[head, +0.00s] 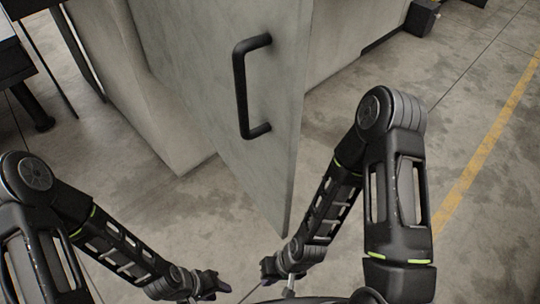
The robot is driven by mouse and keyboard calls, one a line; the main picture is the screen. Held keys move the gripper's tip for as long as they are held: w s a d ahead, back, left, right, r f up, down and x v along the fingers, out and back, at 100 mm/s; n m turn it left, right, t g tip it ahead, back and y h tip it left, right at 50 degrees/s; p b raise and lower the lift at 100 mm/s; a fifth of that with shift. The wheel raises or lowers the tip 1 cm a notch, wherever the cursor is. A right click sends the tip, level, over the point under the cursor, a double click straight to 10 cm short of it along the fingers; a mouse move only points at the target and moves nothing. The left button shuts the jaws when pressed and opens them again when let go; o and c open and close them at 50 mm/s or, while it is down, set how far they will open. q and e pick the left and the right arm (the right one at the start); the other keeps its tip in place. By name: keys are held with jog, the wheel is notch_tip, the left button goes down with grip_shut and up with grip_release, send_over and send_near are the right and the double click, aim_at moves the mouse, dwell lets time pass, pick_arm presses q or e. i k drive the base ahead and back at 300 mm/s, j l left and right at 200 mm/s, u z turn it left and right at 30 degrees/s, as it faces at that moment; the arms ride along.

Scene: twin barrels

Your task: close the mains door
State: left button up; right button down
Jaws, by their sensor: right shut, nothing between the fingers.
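The mains door (275,60) is a pale grey panel that stands open, swung out from the grey cabinet (130,80). A black bar handle (240,90) is fixed upright on its face. My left gripper (214,286) is low in the view, below and left of the door's bottom corner, apart from the handle; its fingers are too small and dark to read. My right gripper (268,270) is low beside it, just below the door's bottom corner. It is shut and empty, apart from the handle. Whether either gripper touches the door cannot be told.
The concrete floor (460,90) is open to the right, with a yellow line (485,150) across it. A dark block (422,18) stands at the back right. Dark furniture with a black leg (35,108) stands at the left edge.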

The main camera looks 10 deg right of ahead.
aim_at(240, 66)
jog(key=j+z, duration=0.1)
jog(key=z, duration=0.25)
jog(key=j+z, duration=0.15)
jog(key=z, duration=0.15)
jog(key=j+z, duration=0.15)
jog(key=j, duration=0.35)
jog(key=k+j+z, duration=0.15)
jog(key=j, duration=0.3)
jog(key=j+z, duration=0.1)
jog(key=j, duration=0.4)
jog(key=k+j+z, duration=0.15)
jog(key=j, duration=0.3)
jog(key=k+j+z, duration=0.15)
jog(key=j, duration=0.3)
jog(key=k+j, duration=0.1)
jog(key=j, duration=0.45)
